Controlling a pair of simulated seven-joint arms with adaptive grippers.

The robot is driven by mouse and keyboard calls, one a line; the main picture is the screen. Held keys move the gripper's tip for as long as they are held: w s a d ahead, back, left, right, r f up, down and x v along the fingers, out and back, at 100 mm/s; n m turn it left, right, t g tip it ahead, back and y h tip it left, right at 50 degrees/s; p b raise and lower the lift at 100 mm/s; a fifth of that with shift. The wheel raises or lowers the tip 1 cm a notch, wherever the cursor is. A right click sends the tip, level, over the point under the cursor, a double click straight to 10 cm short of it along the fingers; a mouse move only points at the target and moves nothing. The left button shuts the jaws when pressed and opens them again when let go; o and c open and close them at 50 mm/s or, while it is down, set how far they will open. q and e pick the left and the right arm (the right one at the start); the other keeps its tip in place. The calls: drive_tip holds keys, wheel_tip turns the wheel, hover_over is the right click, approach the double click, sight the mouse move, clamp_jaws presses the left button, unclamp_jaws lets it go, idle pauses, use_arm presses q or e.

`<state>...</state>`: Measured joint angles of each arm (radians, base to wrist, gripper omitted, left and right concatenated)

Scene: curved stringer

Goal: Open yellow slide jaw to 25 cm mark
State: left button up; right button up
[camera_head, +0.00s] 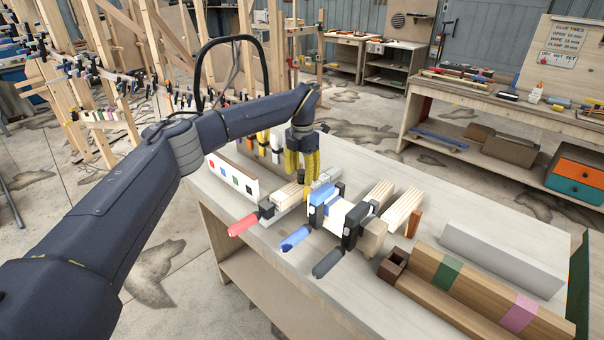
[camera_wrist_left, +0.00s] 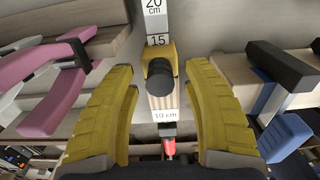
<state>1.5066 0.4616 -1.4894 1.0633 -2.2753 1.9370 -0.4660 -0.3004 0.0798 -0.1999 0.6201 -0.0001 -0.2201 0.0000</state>
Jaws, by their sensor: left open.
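The yellow slide jaw (camera_wrist_left: 159,52) sits on a metal bar (camera_wrist_left: 155,22) marked with centimetres in the left wrist view. Its far edge is just below the 15 mark, and the 20 cm mark is farther along. A black round piece (camera_wrist_left: 160,82) is on the jaw's near side. In the head view my left gripper (camera_head: 302,166) points down over the table. The yellow jaw cannot be told apart there. My right gripper is not in view.
Clamps with a red handle (camera_head: 243,225), a blue handle (camera_head: 295,238) and a black handle (camera_head: 327,263) lie close together on the table (camera_head: 300,275). A pink clamp (camera_wrist_left: 55,100) is left in the wrist view. Wooden beams (camera_head: 470,285) lie right.

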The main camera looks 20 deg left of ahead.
use_arm(q)
drive_tip(key=shift+c, duration=0.3)
clamp_jaws()
idle(0.4)
